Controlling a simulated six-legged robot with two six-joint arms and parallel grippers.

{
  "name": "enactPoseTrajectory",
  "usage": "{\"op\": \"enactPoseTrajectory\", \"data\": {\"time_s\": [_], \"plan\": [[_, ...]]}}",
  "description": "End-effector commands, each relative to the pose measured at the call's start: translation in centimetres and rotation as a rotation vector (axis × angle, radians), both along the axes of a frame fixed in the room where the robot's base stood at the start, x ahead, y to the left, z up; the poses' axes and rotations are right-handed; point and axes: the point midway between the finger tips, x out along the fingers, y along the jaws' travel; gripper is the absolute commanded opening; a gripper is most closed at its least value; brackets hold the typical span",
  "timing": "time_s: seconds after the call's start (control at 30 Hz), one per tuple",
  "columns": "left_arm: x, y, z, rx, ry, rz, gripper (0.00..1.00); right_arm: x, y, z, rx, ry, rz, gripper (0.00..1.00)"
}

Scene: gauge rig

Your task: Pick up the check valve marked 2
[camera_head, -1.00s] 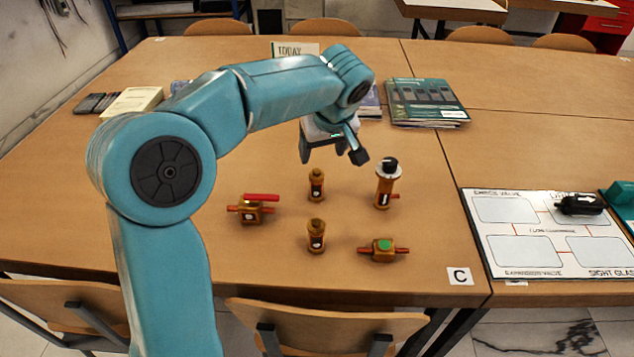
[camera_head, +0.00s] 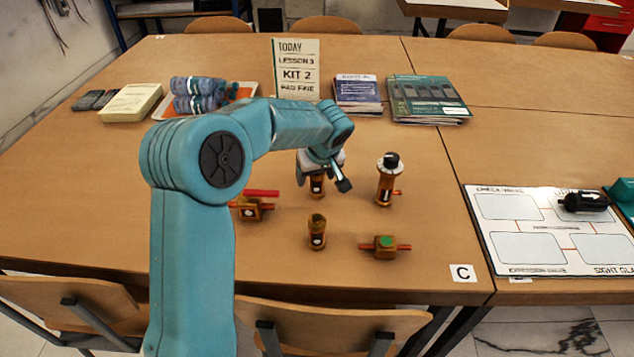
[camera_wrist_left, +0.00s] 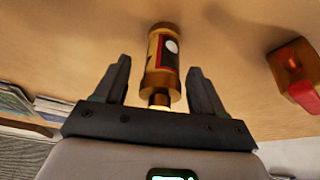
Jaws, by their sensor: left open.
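Two small upright brass cylinders with dark labels, which look like check valves, stand on the table. The far one (camera_head: 317,187) is partly hidden by my left gripper (camera_head: 322,181); the near one (camera_head: 317,232) stands clear in front. My left gripper is open, pointing down over the far cylinder. In the left wrist view, the brass cylinder (camera_wrist_left: 161,62) lies between the two spread fingers (camera_wrist_left: 160,68), with a gap on each side. Its label has a white spot, but I cannot read a number on either cylinder. My right gripper is not in view.
A red-handled valve (camera_head: 252,208) stands left, a black-knobbed valve (camera_head: 387,182) right, and a green-topped fitting (camera_head: 384,247) front right. A labelled board (camera_head: 530,247) carries a black part (camera_head: 585,203). Behind are a KIT 2 sign (camera_head: 297,68), booklets (camera_head: 428,99) and a tray (camera_head: 247,90).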

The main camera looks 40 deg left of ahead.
Motion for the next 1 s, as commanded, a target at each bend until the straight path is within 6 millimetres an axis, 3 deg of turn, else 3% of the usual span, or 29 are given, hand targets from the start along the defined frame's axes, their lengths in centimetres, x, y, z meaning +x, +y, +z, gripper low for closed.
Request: {"op": "enactPoseTrajectory", "data": {"time_s": [0.13,0.3,0.33,0.73,0.87,1.0], "plan": [[0.0,0.0,0.1,0.000,-0.001,0.000,0.70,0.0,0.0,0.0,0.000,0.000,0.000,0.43],[0.0,0.0,0.1,0.001,0.000,0.000,0.14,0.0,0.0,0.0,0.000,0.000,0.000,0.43],[0.0,0.0,0.1,0.000,-0.001,0.000,0.07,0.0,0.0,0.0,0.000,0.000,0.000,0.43],[0.0,0.0,1.1,0.002,-0.002,0.000,0.07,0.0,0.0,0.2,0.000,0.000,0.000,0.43],[0.1,0.0,3.2,0.003,-0.006,-0.001,0.07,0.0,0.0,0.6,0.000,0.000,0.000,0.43],[0.1,0.0,6.9,0.002,-0.009,0.000,0.07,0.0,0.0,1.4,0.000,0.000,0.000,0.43]]}}
